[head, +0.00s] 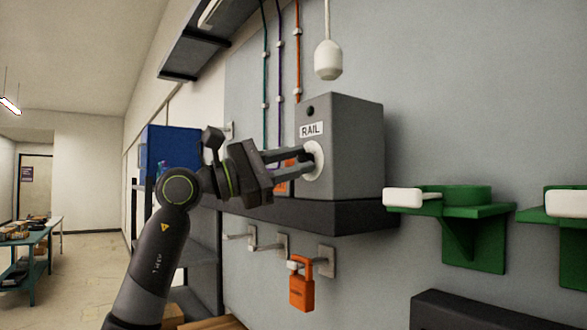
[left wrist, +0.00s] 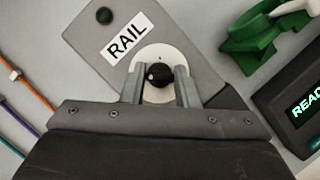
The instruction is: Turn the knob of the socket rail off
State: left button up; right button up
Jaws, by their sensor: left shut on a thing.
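The socket rail's grey box (head: 345,140) with a RAIL label stands on a dark shelf against the wall. On its left face is a white round dial plate (head: 315,160). In the left wrist view the black knob (left wrist: 158,74) sits in the middle of this plate (left wrist: 160,55), with a small pale mark on its left side. My left gripper (head: 304,161) reaches the dial from the left, its two fingers on either side of the knob and shut on it. A dark round lamp or button (head: 310,111) is above the label. My right gripper is in neither view.
Green wall brackets (head: 470,208) with white pieces stick out at the right. An orange padlock (head: 301,285) hangs from a hook below the box. A white pendant (head: 328,60) hangs above it. A dark device with a lit display (left wrist: 303,103) shows in the left wrist view.

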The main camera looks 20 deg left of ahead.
pick_arm(q)
jog(key=shift+n, duration=0.4)
jog(key=o, duration=1)
jog(key=shift+a+f, duration=0.1)
jog(key=shift+s+a+f+b, duration=0.15)
jog(key=shift+s+a+b, duration=0.1)
jog(key=shift+b, duration=0.15)
jog(key=b+v, duration=0.7)
jog(key=v, duration=0.9)
jog(key=shift+s+a, duration=0.15)
jog(key=shift+s, duration=0.05)
jog(key=shift+f, duration=0.15)
